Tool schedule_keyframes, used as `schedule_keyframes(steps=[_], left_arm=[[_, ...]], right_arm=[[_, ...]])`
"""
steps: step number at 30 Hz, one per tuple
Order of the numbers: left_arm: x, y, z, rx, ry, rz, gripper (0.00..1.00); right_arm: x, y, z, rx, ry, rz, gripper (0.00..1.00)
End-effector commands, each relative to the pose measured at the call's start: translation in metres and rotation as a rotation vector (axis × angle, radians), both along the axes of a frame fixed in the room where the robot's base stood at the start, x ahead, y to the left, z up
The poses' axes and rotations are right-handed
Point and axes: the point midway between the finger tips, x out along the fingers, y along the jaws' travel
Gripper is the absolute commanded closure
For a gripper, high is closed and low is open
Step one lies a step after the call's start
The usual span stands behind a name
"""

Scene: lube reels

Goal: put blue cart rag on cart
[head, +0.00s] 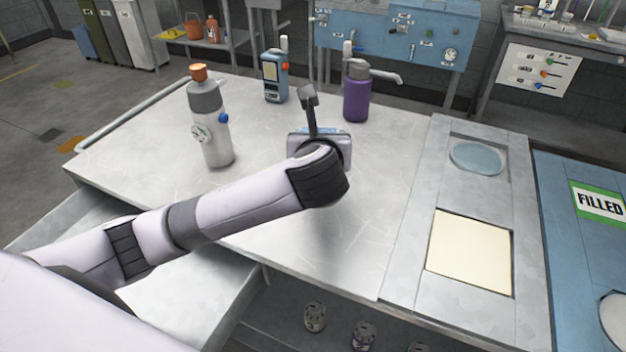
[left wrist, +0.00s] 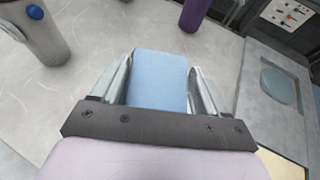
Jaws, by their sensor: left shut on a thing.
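My left gripper (left wrist: 159,88) is shut on a folded light-blue rag (left wrist: 160,78), which sits between its two fingers in the left wrist view. In the head view my left arm reaches over the metal worktop (head: 375,200), and its wrist hides most of the rag and fingers. Whether the rag touches the worktop cannot be told. Which surface is the cart is not clear from these views. My right gripper is not in view.
A grey bottle with an orange cap (head: 210,125) stands left of my wrist. A blue handheld device (head: 274,78) and a purple bottle (head: 356,95) stand behind it. A panel with a round recess (head: 477,157) and a cream square (head: 470,252) lies right. The worktop's front middle is clear.

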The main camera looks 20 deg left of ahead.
Motion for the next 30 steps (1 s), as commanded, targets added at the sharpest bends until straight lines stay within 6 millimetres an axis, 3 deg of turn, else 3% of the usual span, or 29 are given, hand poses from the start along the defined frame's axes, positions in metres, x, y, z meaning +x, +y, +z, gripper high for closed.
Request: schedule_keyframes(steps=[3, 9, 16, 22, 30], left_arm=[[-0.001, 0.000, -0.035, 0.002, 0.004, 0.001, 0.56], [0.000, 0.000, -0.069, 0.000, 0.000, 0.001, 0.56], [0.000, 0.000, -0.086, 0.000, 0.001, 0.001, 0.56], [0.000, 0.000, -0.116, 0.001, 0.002, 0.001, 0.56], [0.000, 0.000, -0.118, -0.001, -0.003, 0.001, 0.56]], right_arm=[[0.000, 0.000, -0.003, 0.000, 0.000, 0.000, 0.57], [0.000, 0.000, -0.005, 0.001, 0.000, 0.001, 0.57], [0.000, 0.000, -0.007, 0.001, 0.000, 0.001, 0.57], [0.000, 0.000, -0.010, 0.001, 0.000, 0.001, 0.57], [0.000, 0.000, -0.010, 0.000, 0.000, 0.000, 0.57]])
